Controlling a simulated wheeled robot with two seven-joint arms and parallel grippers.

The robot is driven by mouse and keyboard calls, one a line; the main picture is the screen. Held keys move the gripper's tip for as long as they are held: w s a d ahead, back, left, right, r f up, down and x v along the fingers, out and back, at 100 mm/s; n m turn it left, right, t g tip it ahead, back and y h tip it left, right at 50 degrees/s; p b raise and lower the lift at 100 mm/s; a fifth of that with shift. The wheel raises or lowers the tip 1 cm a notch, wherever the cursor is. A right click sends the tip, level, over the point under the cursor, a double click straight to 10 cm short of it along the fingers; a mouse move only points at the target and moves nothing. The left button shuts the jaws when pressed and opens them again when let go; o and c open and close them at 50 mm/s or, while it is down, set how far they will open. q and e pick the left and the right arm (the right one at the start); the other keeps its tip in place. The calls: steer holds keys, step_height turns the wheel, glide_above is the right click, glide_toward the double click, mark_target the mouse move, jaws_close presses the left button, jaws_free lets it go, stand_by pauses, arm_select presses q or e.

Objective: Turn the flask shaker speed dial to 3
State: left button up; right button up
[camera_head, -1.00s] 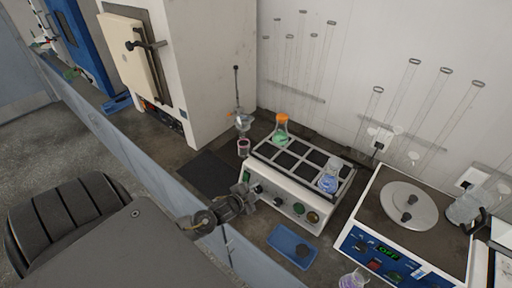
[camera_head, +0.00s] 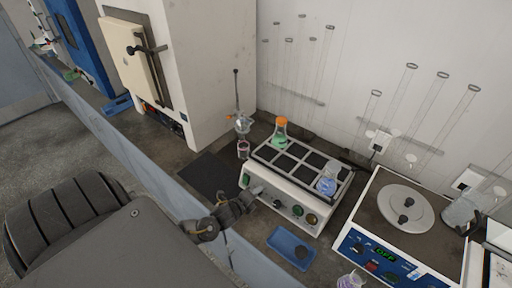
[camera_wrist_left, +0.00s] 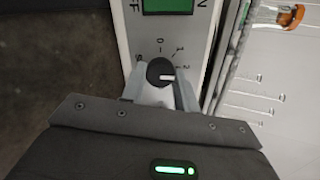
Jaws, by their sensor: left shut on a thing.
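The flask shaker (camera_head: 282,191) stands on the bench with a slotted top. An orange-capped flask with green liquid (camera_head: 281,136) and a flask with blue liquid (camera_head: 327,183) sit on it. My left gripper (camera_head: 249,198) is at the left end of its front panel. In the left wrist view the gripper (camera_wrist_left: 160,88) is shut on the black speed dial (camera_wrist_left: 160,71), a finger on each side. The dial's white pointer points right, slightly below the printed 2. Marks 0 and 1 show too; a finger hides the scale beyond 2. My right gripper is not in view.
A green switch (camera_wrist_left: 167,6) is beside the dial scale. Several other knobs (camera_head: 297,210) are along the panel to the right. A blue tray (camera_head: 291,247) lies in front, and a blue-panelled hotplate (camera_head: 393,250) stands at right. A dark mat (camera_head: 209,174) lies left of the shaker.

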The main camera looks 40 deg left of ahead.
arm_select(q)
steer(key=m, duration=0.3)
steer(key=shift+m+p, duration=0.3)
steer(key=shift+p, duration=0.1)
steer(key=shift+f+m+p, duration=0.1)
steer(key=shift+m+p, duration=0.35)
steer(key=shift+m, duration=1.55)
steer(key=o, duration=1)
steer(key=shift+c, duration=0.2)
steer(key=shift+s, duration=0.1)
steer(key=b+v, duration=0.2)
steer(key=v, duration=0.8)
steer(key=shift+s, duration=0.35)
